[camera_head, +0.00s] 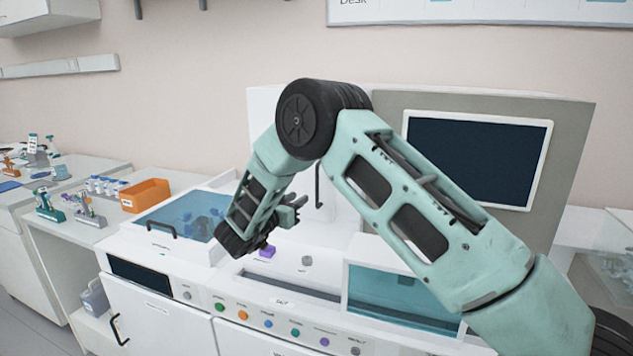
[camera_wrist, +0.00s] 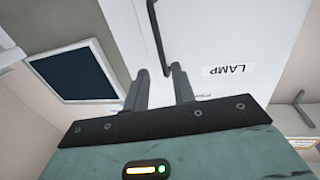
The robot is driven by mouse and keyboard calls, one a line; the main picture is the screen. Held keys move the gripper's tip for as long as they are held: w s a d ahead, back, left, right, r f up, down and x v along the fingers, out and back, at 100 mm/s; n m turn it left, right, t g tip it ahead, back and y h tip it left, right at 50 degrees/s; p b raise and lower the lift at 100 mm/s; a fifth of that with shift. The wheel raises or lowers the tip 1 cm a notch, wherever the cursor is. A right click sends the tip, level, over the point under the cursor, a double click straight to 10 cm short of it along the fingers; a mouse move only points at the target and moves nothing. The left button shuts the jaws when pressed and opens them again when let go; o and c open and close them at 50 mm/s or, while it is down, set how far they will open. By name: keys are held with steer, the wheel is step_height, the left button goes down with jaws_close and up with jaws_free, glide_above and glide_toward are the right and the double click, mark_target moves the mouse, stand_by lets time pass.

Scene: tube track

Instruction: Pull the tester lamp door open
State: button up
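The lamp door (camera_wrist: 215,40) is a white panel with an upside-down "LAMP" label (camera_wrist: 223,70) in the wrist view. It looks shut. Its handle (camera_wrist: 157,35) is a thin black bar, which also shows in the head view (camera_head: 318,187), right of my gripper. My gripper (camera_head: 298,209) is in front of the tester, left of the handle. In the wrist view my gripper (camera_wrist: 160,70) has its two fingers apart with nothing held. The handle's near end appears between the fingertips; I cannot tell whether it is within their reach. My arm hides part of the tester in the head view.
A dark screen (camera_head: 477,158) is on the grey panel to the right. Below are a row of coloured buttons (camera_head: 268,323) and a clear blue-tinted cover (camera_head: 393,293). Another blue-tinted lid (camera_head: 185,218) and an orange bin (camera_head: 146,195) stand left.

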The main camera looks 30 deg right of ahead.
steer(key=p, duration=0.4)
glide_above(317, 207)
steer(key=shift+w+d, duration=0.2)
steer(key=shift+w, duration=0.05)
steer(key=shift+c, duration=0.4)
jaws_close()
